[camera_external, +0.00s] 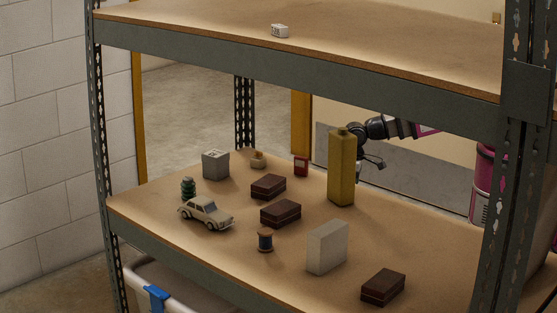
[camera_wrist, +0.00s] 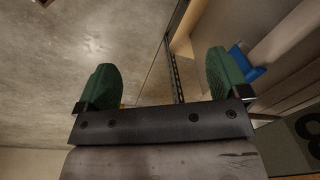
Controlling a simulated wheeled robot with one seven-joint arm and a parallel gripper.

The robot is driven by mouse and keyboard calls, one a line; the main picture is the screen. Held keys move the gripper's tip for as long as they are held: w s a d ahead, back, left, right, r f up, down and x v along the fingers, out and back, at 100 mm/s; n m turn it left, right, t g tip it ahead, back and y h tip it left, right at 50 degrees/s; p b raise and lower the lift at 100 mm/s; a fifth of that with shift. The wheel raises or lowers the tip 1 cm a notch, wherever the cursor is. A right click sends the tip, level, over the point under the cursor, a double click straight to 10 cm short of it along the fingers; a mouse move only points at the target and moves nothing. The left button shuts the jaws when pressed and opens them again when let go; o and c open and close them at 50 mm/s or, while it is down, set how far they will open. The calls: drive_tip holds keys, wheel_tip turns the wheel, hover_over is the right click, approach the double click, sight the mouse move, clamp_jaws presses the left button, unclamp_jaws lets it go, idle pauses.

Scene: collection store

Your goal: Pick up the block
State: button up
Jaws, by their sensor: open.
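A pale grey upright block (camera_external: 327,247) stands near the front right of the lower shelf. A smaller grey cube (camera_external: 215,164) with dark markings stands at the back left; I cannot tell which of the two is the task's block. My gripper (camera_external: 372,163) is beyond the shelf's back edge, just right of a yellow bottle that partly hides the arm, and apart from both blocks. In the wrist view my gripper (camera_wrist: 163,85) has its two green-padded fingers wide apart, with nothing between them. A dark surface with a figure-like mark (camera_wrist: 313,130) shows at lower right.
The tall yellow bottle (camera_external: 341,170) stands close to my gripper. Dark brown boxes (camera_external: 383,287), a toy car (camera_external: 206,213), a thread spool (camera_external: 265,240), a small green tree (camera_external: 188,188) and a red item (camera_external: 301,166) are spread around. The upper shelf (camera_external: 340,45) hangs overhead.

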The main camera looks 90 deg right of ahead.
drive_tip(key=w+a+r+m+t+y, duration=0.2)
drive_tip(key=w+a+r+m, duration=0.2)
drive_tip(key=w+r+m, duration=0.5)
wheel_tip(320, 180, up, 15)
drive_tip(key=m+y, duration=0.1)
drive_tip(key=m, duration=1.2)
hover_over(270, 180)
drive_tip(key=s+d, duration=0.1)
drive_tip(key=d, duration=0.2)
drive_tip(key=shift+a+f, duration=0.1)
drive_tip(key=shift+f, duration=0.2)
drive_tip(key=x, duration=0.5)
drive_tip(key=shift+s+x, duration=0.2)
drive_tip(key=shift+x, duration=1.15)
drive_tip(key=shift+s+x, duration=0.2)
drive_tip(key=shift+x, duration=1.15)
drive_tip(key=shift+f, duration=0.1)
